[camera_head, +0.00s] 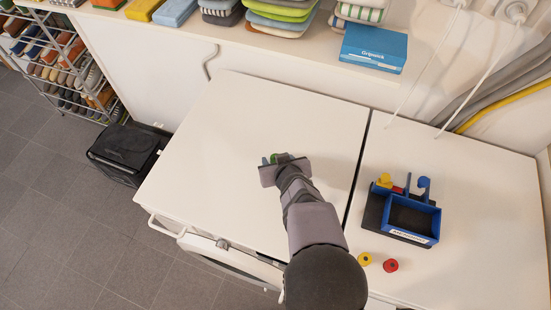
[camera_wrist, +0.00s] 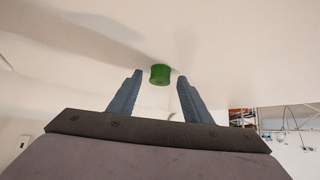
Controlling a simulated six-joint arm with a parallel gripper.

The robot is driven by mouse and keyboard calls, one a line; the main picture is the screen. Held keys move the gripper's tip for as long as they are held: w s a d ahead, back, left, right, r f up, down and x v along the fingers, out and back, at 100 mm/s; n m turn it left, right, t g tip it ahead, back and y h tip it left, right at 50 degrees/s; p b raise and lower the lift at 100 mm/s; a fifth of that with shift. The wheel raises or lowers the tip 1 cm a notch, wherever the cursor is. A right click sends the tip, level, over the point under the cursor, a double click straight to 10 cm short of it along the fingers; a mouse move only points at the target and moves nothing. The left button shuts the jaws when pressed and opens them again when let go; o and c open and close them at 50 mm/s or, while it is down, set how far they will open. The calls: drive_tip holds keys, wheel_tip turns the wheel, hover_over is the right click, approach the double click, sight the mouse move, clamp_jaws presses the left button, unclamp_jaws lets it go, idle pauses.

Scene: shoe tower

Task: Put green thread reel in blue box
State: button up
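The green thread reel (camera_wrist: 160,75) stands on the white table top, between and just beyond my fingertips in the wrist view. In the head view only a small green part of it (camera_head: 274,158) shows past my gripper (camera_head: 270,161). My gripper (camera_wrist: 159,85) is open, with a finger on each side of the reel and gaps visible on both sides. The blue box (camera_head: 410,220) is an open tray in a dark holder on the right-hand table. Its inside looks dark and empty.
A yellow reel (camera_head: 364,259) and a red reel (camera_head: 391,265) stand in front of the blue box. Yellow, red and blue items (camera_head: 390,183) sit at the holder's back. A dark gap separates the two table tops. The left table (camera_head: 250,110) is otherwise clear.

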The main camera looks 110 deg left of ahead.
drive_tip(key=c, duration=1)
drive_tip(key=shift+o, duration=0.2)
wheel_tip(320, 180, up, 10)
drive_tip(key=p, duration=0.5)
drive_tip(key=shift+p, duration=0.35)
